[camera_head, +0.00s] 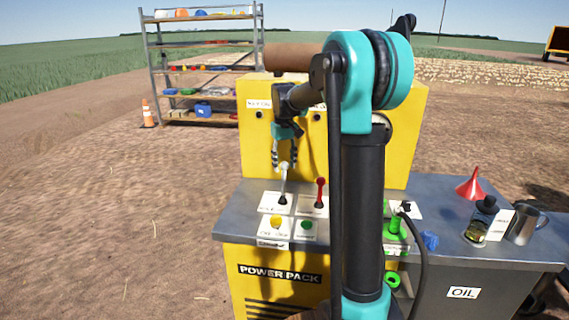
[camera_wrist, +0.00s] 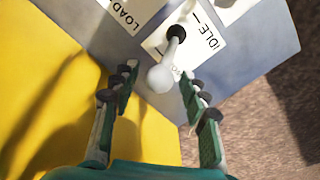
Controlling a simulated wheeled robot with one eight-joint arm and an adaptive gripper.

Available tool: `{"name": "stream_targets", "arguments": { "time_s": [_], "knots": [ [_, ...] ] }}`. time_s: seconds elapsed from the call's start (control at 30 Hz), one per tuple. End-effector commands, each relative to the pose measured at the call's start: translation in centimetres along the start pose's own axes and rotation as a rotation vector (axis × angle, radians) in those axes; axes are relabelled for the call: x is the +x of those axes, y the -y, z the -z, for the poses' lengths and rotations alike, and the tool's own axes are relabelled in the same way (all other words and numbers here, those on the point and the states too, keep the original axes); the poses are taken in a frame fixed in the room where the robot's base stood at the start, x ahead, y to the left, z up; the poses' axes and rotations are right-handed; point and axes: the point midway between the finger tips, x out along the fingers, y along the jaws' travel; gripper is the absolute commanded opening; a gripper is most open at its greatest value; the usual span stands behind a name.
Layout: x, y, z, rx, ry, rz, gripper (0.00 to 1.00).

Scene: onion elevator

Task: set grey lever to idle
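The grey lever (camera_head: 283,184) stands up from a white label plate on the power pack's top, left of a red lever (camera_head: 320,192). In the wrist view the grey lever's pale rounded knob (camera_wrist: 162,77) points towards my gripper, with the "IDLE" label (camera_wrist: 208,38) beside its shaft. My gripper (camera_head: 286,163) is just above the grey lever, pointing down. In the wrist view my gripper (camera_wrist: 155,85) is open, its fingers on either side of the knob and apart from it. The lower lettering on the lever's plate is partly hidden by the knob.
A yellow button (camera_head: 276,222) and a green button (camera_head: 307,225) sit in front of the levers. A yellow panel (camera_head: 258,150) rises behind them. Right of my arm, a red funnel (camera_head: 470,186), a dark bottle (camera_head: 481,220) and a metal mug (camera_head: 526,226) stand on the grey top.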

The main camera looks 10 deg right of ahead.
Motion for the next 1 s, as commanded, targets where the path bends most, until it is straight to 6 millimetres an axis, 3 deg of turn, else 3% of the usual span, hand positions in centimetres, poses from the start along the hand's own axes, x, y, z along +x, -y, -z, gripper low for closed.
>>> {"name": "stream_targets", "arguments": {
  "time_s": [0.03,0.33,0.73,1.0],
  "knots": [
    [0.0,0.0,0.0,0.000,0.000,0.000,0.35],
    [0.0,0.0,0.0,0.000,0.000,0.000,0.00],
    [-0.1,0.2,-0.3,0.000,-0.014,-0.010,0.00],
    [-0.4,1.3,-1.8,-0.001,-0.112,-0.080,0.00]
  ]
}}
